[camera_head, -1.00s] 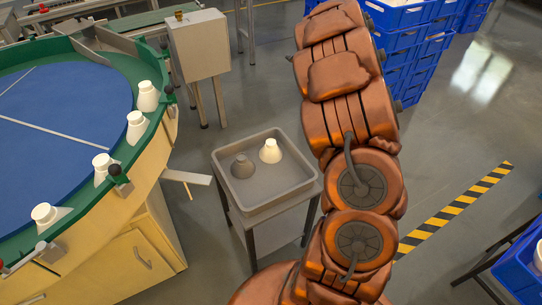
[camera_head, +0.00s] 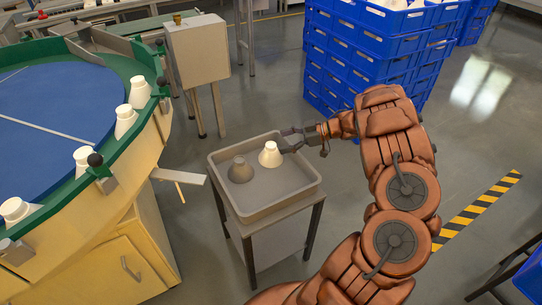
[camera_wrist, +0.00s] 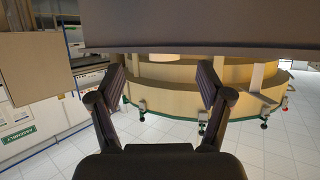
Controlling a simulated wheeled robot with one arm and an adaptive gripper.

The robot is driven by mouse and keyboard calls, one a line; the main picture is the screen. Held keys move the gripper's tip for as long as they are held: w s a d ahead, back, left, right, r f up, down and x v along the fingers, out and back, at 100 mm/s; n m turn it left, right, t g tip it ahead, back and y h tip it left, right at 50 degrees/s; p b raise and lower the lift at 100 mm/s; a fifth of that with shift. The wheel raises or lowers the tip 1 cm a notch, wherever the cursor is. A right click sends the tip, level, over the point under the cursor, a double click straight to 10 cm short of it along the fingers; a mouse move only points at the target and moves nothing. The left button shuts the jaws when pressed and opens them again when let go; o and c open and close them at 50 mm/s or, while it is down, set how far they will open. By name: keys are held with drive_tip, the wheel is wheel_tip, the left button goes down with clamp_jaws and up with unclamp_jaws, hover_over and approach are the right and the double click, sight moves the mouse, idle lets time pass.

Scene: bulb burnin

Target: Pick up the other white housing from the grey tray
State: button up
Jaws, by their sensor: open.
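A white cone-shaped housing (camera_head: 269,156) stands upright in the grey tray (camera_head: 262,214), toward its back right. A darker grey housing (camera_head: 241,171) stands to its left in the same tray. My gripper (camera_head: 303,146) is just right of the white housing, over the tray's back right edge. It is open; whether a finger touches the housing cannot be told. In the wrist view my gripper (camera_wrist: 163,100) shows its two fingers spread wide with nothing clearly between them. The housing is not clearly visible there.
The tray sits on a small stand. A round table with a blue top (camera_head: 48,112) and green rim holds several white housings at left. A grey box on legs (camera_head: 196,48) stands behind the tray. Blue crates (camera_head: 365,50) are stacked behind my arm.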

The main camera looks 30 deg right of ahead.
sight(271, 144)
drive_tip(key=x, duration=0.3)
drive_tip(key=b+x, duration=0.1)
drive_tip(key=x, duration=0.1)
drive_tip(key=shift+a+f, duration=0.35)
drive_tip(key=c, duration=1.2)
drive_tip(key=shift+r, duration=0.1)
drive_tip(key=shift+c, duration=0.2)
